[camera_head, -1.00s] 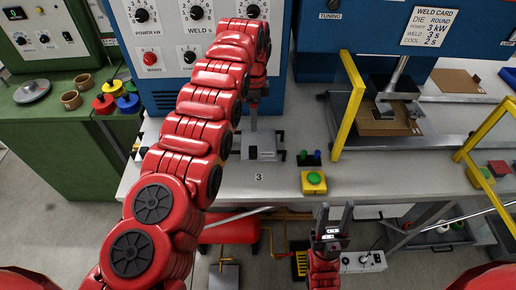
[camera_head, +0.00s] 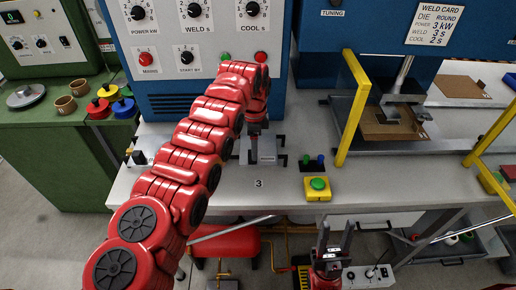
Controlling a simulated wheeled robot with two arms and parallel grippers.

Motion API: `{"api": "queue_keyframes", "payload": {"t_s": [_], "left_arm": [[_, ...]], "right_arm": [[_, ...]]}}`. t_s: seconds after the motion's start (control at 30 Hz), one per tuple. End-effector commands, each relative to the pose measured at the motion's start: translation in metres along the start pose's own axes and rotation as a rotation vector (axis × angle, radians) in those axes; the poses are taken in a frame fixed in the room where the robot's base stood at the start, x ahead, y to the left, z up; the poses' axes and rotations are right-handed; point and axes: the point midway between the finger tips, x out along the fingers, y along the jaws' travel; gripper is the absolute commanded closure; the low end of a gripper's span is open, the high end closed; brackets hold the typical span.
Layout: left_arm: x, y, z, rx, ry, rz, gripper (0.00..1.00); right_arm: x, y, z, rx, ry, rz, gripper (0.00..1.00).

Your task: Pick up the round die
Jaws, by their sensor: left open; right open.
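A grey metal block with dark handles (camera_head: 268,150) sits on the bench behind the number 3. I cannot tell for sure whether it is the round die. My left gripper (camera_head: 253,150) points down at this block, and its fingers overlap it in the view. Whether they touch it is not clear. My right gripper (camera_head: 334,238) is open and empty, pointing up below the bench's front edge. On the green cabinet at the left are a round grey metal piece (camera_head: 26,96), brown rings (camera_head: 65,104) and red, yellow and blue round pieces (camera_head: 123,107).
A yellow box with a green button (camera_head: 318,187) stands at the bench front. Yellow guard bars (camera_head: 352,110) frame the press (camera_head: 402,90), with a brown plate (camera_head: 393,123) under it. The blue welder panel (camera_head: 195,45) rises behind my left arm. The bench front is mostly clear.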

Motion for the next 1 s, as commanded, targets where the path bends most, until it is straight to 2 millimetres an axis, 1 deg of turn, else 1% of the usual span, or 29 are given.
{"api": "queue_keyframes", "payload": {"t_s": [0.03,0.07,0.1,0.2,0.3,0.43,0.83,1.0], "left_arm": [[0.002,0.003,-0.001,0.001,0.000,0.007,0.28],[0.006,0.004,-0.001,0.000,0.000,0.007,0.28],[0.014,0.004,-0.003,0.002,0.000,0.008,0.28],[0.029,0.004,-0.002,0.001,-0.001,0.005,0.28],[0.034,0.003,-0.001,0.000,-0.002,0.004,0.28],[0.033,0.003,-0.001,0.001,-0.001,0.003,0.28],[0.033,0.003,-0.001,0.001,-0.001,0.003,0.99],[0.033,0.003,-0.001,0.001,-0.001,0.003,1.00]], "right_arm": [[0.013,0.001,-0.002,0.000,0.001,0.000,0.55],[0.016,0.001,-0.003,0.000,0.000,0.000,0.55],[0.017,0.001,-0.003,0.000,0.001,0.000,0.55],[0.019,0.001,-0.003,0.000,0.000,0.000,0.55],[0.018,0.001,-0.003,0.000,0.000,0.000,0.55],[0.018,0.001,-0.003,0.000,0.000,0.000,0.55],[0.018,0.001,-0.003,0.000,0.000,0.000,0.55],[0.018,0.001,-0.003,0.000,0.000,0.000,0.55]]}}
